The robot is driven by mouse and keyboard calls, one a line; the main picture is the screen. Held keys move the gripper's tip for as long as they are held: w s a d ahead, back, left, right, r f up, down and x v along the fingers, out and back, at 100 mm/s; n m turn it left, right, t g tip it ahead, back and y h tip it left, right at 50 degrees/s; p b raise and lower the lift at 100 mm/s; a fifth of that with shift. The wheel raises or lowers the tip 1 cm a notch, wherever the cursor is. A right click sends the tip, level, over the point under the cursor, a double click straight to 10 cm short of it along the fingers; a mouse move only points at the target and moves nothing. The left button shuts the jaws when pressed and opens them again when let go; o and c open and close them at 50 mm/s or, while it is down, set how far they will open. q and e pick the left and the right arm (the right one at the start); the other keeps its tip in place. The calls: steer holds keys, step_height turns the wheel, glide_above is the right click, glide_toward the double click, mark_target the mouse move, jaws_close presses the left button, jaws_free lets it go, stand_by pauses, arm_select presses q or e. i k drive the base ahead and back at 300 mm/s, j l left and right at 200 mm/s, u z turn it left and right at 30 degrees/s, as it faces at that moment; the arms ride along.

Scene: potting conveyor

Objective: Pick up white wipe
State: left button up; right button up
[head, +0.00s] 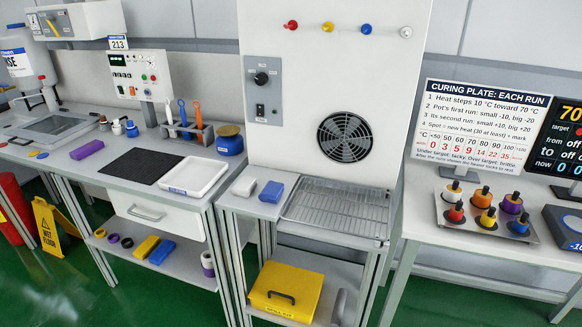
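A small white block-like item (244,186), which looks like the white wipe, lies on the left part of the middle bench top. A similar blue item (271,192) lies just to its right, with a narrow gap between them. Nothing covers the white one. Neither of my grippers shows in the head view.
A wire rack (336,207) lies right of the blue item, below a tall white panel (330,90) with a fan. A white tray (194,176) sits on the left bench. A yellow case (286,291) is on the lower shelf. Coloured pots (487,219) stand right.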

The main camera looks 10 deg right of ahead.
mark_target(246, 184)
steer(key=i+j+z, duration=0.55)
steer(key=j, duration=0.15)
steer(key=i+j+z, duration=0.3)
steer(key=k+j, duration=0.05)
steer(key=k, duration=0.05)
